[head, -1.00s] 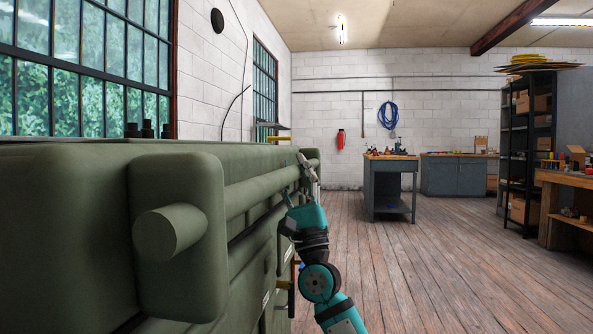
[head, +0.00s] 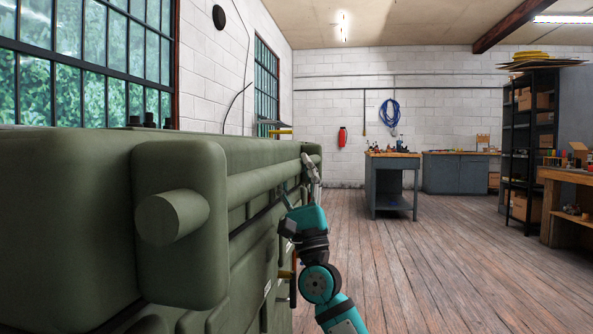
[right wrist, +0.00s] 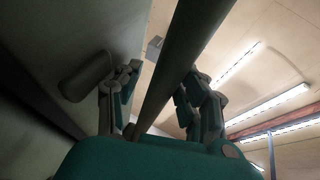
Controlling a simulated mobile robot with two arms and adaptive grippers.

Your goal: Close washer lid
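The washer is a big dark green machine (head: 85,230) filling the left of the head view. Its bulky upper part, seemingly the lid (head: 180,260), carries a long round bar (head: 265,180) along the front; a thick stub (head: 172,218) sticks out at the near end. My right gripper (head: 309,172) is at the bar's far end. In the right wrist view its fingers (right wrist: 160,85) stand apart on either side of the bar (right wrist: 183,60), with a gap visible at the right finger. Contact with the left finger is unclear. My left gripper is not in view.
Open wooden floor (head: 400,280) lies to the right of the machine. A grey workbench (head: 391,185) with small items stands farther off, with cabinets (head: 455,173) behind it. A dark shelf (head: 530,140) and a wooden bench (head: 565,205) stand at the right.

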